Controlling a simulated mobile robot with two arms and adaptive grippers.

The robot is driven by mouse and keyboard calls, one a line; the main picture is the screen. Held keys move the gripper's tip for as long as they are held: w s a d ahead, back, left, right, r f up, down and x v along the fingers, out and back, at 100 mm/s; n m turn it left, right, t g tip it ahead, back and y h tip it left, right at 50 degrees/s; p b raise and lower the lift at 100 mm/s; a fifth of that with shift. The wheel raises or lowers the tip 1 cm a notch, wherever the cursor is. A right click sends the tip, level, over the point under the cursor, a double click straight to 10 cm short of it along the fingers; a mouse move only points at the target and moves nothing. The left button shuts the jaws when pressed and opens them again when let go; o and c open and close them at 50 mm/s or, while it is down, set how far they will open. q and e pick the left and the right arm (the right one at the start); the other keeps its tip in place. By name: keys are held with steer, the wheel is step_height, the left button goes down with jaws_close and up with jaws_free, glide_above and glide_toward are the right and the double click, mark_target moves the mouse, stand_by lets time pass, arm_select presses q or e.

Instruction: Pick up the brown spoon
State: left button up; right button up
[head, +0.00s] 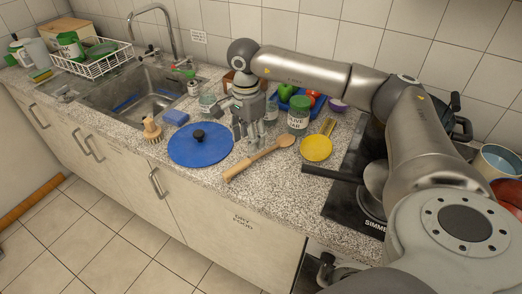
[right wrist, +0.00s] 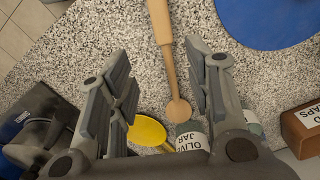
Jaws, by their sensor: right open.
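The brown spoon (head: 259,158) is wooden and lies on the speckled counter, its handle toward the front edge and its bowl toward the back right. My right gripper (head: 250,138) is open and empty, above the counter just behind the spoon. In the right wrist view the spoon (right wrist: 171,70) runs between the spread fingers of the right gripper (right wrist: 158,52), nearer the right finger, with its round bowl low in the picture. The fingers do not appear to touch it. My left gripper does not show.
A blue round lid (head: 200,150) lies left of the spoon. A yellow spoon-like utensil (head: 316,149) and a green-lidded jar (head: 298,117) stand close on the right. The sink (head: 140,97) is farther left, the black hob (head: 345,205) to the right. The counter in front is clear.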

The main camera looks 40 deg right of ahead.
mark_target(247, 160)
step_height(247, 160, down, 4)
steer(key=shift+r, duration=0.25)
steer(key=shift+w+a+f+p, duration=0.1)
steer(key=shift+a+f+p, duration=0.05)
steer(key=shift+f+p, duration=0.5)
steer(key=f, duration=0.1)
steer(key=f+p, duration=0.1)
steer(key=f, duration=0.1)
steer(key=shift+w+a+f, duration=0.15)
steer(key=shift+w+f, duration=0.05)
steer(key=shift+f, duration=0.4)
steer(key=shift+r, duration=0.1)
jaws_close()
